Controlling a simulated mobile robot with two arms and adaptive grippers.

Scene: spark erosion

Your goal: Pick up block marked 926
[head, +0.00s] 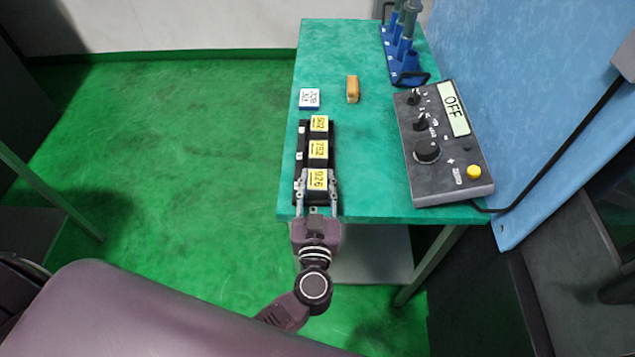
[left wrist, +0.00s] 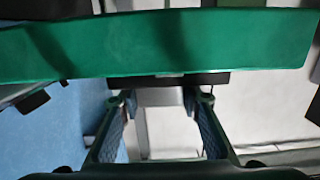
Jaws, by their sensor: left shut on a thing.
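The block marked 926 (head: 317,179) has a yellow label on top and sits at the near end of a black holder (head: 301,145) on the green table. My left gripper (head: 317,197) reaches over the near table edge with its fingers on either side of this block, shut on it. In the left wrist view the two fingers (left wrist: 160,95) flank a pale grey block face (left wrist: 160,97) below the green band. Blocks marked 752 (head: 318,149) and 502 (head: 318,123) stand behind it in the holder. My right gripper is not in view.
On the green table (head: 370,190) are a white marked tile (head: 310,98), an orange-brown block (head: 352,89), a grey control box (head: 445,150) reading OFF, and a blue rack (head: 402,60). The tabletop between holder and control box is clear.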

